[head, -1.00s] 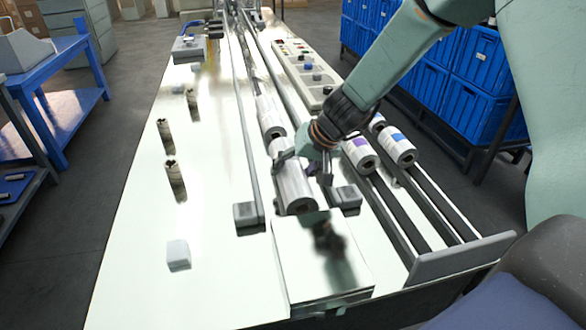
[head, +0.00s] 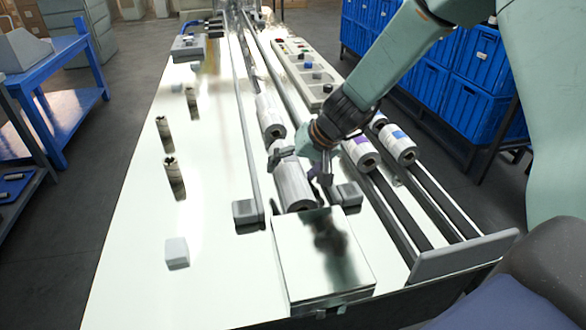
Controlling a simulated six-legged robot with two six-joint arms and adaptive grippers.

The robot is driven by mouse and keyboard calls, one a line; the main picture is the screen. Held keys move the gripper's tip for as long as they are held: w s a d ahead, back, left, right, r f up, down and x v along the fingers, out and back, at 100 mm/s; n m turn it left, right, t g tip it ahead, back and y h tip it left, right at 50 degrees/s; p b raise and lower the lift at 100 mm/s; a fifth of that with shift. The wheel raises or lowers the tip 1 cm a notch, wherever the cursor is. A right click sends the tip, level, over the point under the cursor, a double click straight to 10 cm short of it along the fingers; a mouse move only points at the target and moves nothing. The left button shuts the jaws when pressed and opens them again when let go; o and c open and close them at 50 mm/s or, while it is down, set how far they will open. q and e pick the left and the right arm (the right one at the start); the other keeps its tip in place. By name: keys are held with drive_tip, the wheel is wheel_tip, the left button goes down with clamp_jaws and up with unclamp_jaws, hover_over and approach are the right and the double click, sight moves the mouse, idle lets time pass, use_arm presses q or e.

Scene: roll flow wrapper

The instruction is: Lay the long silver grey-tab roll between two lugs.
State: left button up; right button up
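A silver roll (head: 293,187) lies lengthwise in the middle lane of the machine, just behind a shiny metal plate. Its near end faces me; I cannot make out a grey tab on it. My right gripper (head: 304,168) is over the far part of this roll. Its fingers are spread, one at the roll's left side and one at its right, and they look open. The gripper hides part of the roll and the lane behind it. I cannot clearly make out the lugs. My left gripper is not in view.
A white roll (head: 269,117) lies farther up the lane. Rolls with purple (head: 361,153) and blue (head: 398,146) marks sit on the right-hand rack. The shiny plate (head: 322,262) is in front. Dark posts (head: 174,177) and a grey block (head: 177,253) stand on the left, with free surface around.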

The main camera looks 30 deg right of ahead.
drive_tip(key=shift+f, duration=0.15)
drive_tip(key=shift+s+r, duration=0.15)
drive_tip(key=shift+r, duration=0.15)
drive_tip(key=v, duration=1.1)
drive_tip(key=shift+d+r, duration=0.2)
drive_tip(key=shift+d, duration=0.05)
idle(0.6)
idle(0.7)
drive_tip(key=shift+x, duration=4.05)
drive_tip(key=shift+a+f, duration=0.15)
drive_tip(key=shift+f, duration=0.05)
drive_tip(key=shift+s+r, duration=0.1)
drive_tip(key=shift+r, duration=0.1)
